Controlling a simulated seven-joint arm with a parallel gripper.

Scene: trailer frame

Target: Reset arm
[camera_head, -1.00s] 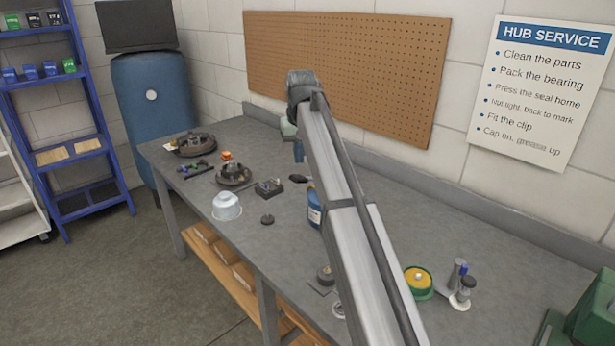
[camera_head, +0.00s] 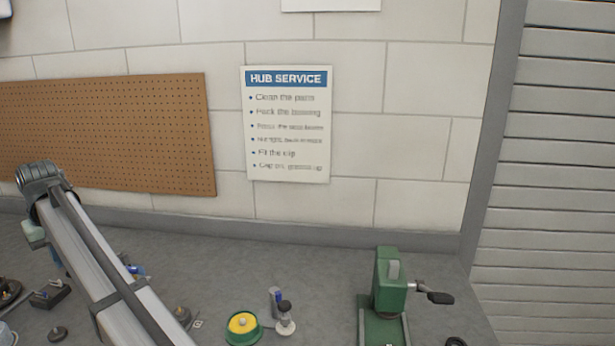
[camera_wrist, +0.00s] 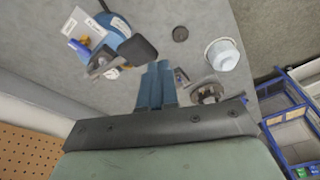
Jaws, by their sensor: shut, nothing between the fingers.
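My gripper (camera_wrist: 156,85) shows in the wrist view with its two blue fingers together and nothing between them. It points down over the grey workbench (camera_wrist: 205,22). In the head view my arm reaches in from the bottom left, and its wrist end hangs over the left part of the bench. The fingers are mostly hidden behind the arm there.
A clear white bowl (camera_wrist: 222,54) and a black cap (camera_wrist: 180,34) sit on the bench. A yellow-green round tin (camera_head: 243,327), a small capped container (camera_head: 285,318) and a green press (camera_head: 390,285) with a lever stand further right. The wall and pegboard (camera_head: 110,130) bound the back.

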